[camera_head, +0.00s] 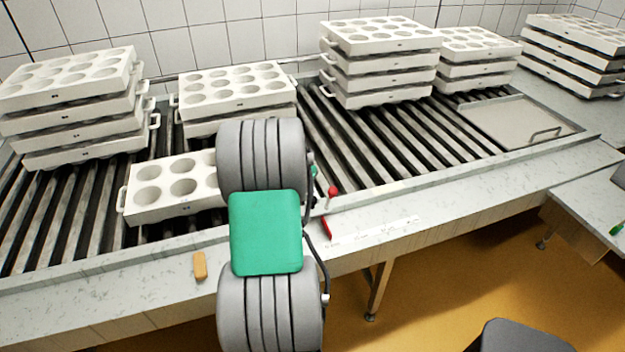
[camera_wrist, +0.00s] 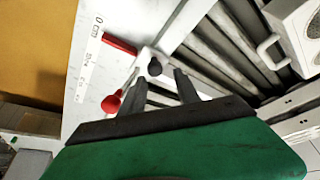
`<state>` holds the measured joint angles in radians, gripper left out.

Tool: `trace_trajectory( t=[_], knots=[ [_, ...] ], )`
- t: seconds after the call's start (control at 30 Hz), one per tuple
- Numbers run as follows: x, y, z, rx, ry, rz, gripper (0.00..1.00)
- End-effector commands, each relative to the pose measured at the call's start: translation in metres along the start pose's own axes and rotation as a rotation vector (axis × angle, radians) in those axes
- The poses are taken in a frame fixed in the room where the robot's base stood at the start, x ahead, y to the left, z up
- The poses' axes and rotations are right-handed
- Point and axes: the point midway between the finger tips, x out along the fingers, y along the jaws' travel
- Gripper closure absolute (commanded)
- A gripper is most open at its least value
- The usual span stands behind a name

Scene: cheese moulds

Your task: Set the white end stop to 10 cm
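The white end stop (camera_wrist: 147,55) is only partly seen in the wrist view, as a pale piece with a dark round knob (camera_wrist: 154,68). A red pointer (camera_wrist: 120,44) sticks out from it towards the white scale strip (camera_wrist: 90,50), its tip near the 0 cm mark. In the head view the red pointer (camera_head: 326,228) is at the left end of the scale strip (camera_head: 375,232). My gripper (camera_wrist: 159,76) is open, its two dark fingers apart, with the knob showing between and beyond the tips. In the head view my arm hides the end stop and most of the gripper.
A red ball-ended lever (camera_wrist: 112,104) stands close beside one finger; it also shows in the head view (camera_head: 332,191). A mould (camera_head: 150,204) lies on the rollers behind my arm. Stacked moulds (camera_head: 380,60) stand farther back. A tan block (camera_head: 200,266) lies on the front ledge.

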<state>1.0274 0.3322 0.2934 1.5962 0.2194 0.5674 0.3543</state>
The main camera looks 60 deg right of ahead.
Motion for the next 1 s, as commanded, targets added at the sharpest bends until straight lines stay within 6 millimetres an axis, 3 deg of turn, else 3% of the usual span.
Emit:
trace_trajectory(
  t=[0.1, 0.5, 0.8, 1.0],
  knots=[
    [0.014, 0.015, -0.011, 0.04, 0.004, 0.016, 0.62],
    [0.08, 0.015, -0.011, 0.037, 0.005, 0.015, 0.62],
    [0.086, 0.014, -0.011, 0.036, 0.007, 0.013, 0.62],
    [0.086, 0.014, -0.011, 0.036, 0.007, 0.013, 0.77]
  ],
)
